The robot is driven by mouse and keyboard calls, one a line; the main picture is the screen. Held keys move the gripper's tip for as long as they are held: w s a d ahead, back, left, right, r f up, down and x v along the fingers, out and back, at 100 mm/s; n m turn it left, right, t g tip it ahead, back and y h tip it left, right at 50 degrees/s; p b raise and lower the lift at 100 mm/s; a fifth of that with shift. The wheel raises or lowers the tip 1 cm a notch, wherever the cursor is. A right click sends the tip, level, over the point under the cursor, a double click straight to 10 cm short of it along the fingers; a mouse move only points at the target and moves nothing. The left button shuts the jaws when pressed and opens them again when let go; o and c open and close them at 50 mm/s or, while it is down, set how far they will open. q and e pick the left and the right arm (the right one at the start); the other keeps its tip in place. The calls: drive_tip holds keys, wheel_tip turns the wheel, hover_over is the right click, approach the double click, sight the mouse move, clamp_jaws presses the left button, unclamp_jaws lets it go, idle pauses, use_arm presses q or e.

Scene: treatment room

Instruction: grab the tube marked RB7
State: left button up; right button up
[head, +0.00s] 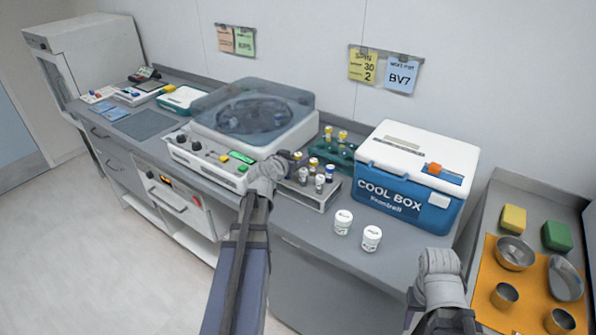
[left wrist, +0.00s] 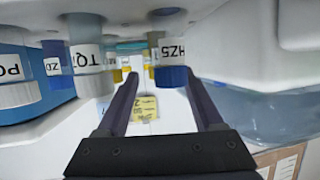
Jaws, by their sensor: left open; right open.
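I cannot read the marking RB7 on any tube. Several capped tubes (head: 320,184) stand in a grey rack (head: 314,200) right of the centrifuge in the head view. More tubes with yellow caps (head: 342,135) stand in a green rack (head: 345,158) behind. My left gripper (head: 286,160) is at the left side of the grey rack. In the left wrist view its jaws (left wrist: 165,92) are open, with nothing seen held. A tube labelled HZ5 (left wrist: 172,52) is near the right finger; other labelled tubes (left wrist: 87,57) are at the left. My open right gripper (head: 437,262) is at lower right, its fingertips unclear.
The centrifuge (head: 205,160) with a clear lid stands left of the racks. A blue and white cool box (head: 408,195) stands right. Two white jars (head: 371,238) sit in front of it. An orange mat (head: 487,290) with metal bowls lies far right. A wall note (head: 401,76) reads BV7.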

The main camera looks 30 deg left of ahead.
use_arm(q)
drive_tip(key=x, duration=0.2)
drive_tip(key=shift+w+f, duration=0.15)
drive_tip(key=shift+w, duration=0.2)
drive_tip(key=shift+s, duration=0.1)
drive_tip(key=shift+c, duration=0.2)
clamp_jaws()
